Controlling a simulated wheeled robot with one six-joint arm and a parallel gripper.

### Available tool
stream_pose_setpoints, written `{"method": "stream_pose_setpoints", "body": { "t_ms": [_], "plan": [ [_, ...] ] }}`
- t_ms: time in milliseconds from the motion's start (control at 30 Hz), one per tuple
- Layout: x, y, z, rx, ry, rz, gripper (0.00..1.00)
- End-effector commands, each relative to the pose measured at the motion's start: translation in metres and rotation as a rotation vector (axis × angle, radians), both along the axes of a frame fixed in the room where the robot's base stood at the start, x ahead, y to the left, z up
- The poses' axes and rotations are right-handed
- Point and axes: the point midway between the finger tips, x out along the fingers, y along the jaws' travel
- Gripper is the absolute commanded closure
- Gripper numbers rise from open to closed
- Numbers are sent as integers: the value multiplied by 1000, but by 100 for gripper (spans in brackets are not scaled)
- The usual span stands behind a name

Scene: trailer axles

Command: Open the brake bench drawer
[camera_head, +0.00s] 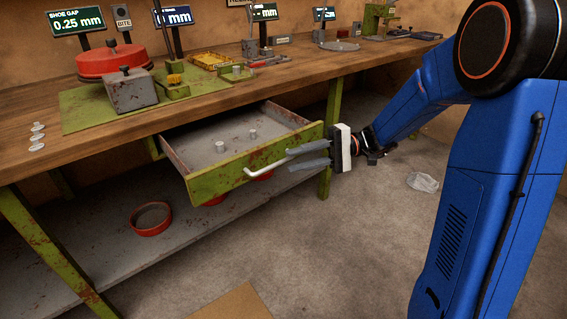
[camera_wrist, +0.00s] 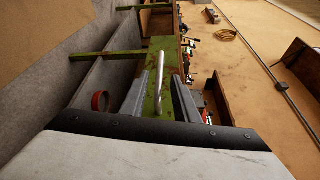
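The brake bench drawer (camera_head: 205,180) stands pulled well out from under the worktop, with its grey inside showing. Its worn green front carries a pale bar handle (camera_head: 264,168). My gripper (camera_head: 289,160) is in front of the drawer front, at the handle's right end. In the wrist view, the handle (camera_wrist: 159,82) lies between my two fingers, with a visible gap on each side. My gripper (camera_wrist: 158,74) looks open there, not closed on the bar. Whether a finger touches the handle cannot be told.
Two small grey cylinders (camera_head: 236,140) stand in the drawer. The wooden bench top (camera_head: 30,105) holds a red drum (camera_head: 112,60), a grey block (camera_head: 130,92) and small displays. A red ring (camera_head: 150,219) lies on the lower shelf. The floor right of the drawer is mostly clear.

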Motion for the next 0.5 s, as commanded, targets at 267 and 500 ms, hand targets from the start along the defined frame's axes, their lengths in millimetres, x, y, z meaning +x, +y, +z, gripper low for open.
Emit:
{"method": "stream_pose_setpoints", "body": {
  "t_ms": [267,500],
  "plan": [
    [12,-51,4,0,1,-4,72],
    [19,-86,6,0,0,-2,72]
  ]
}}
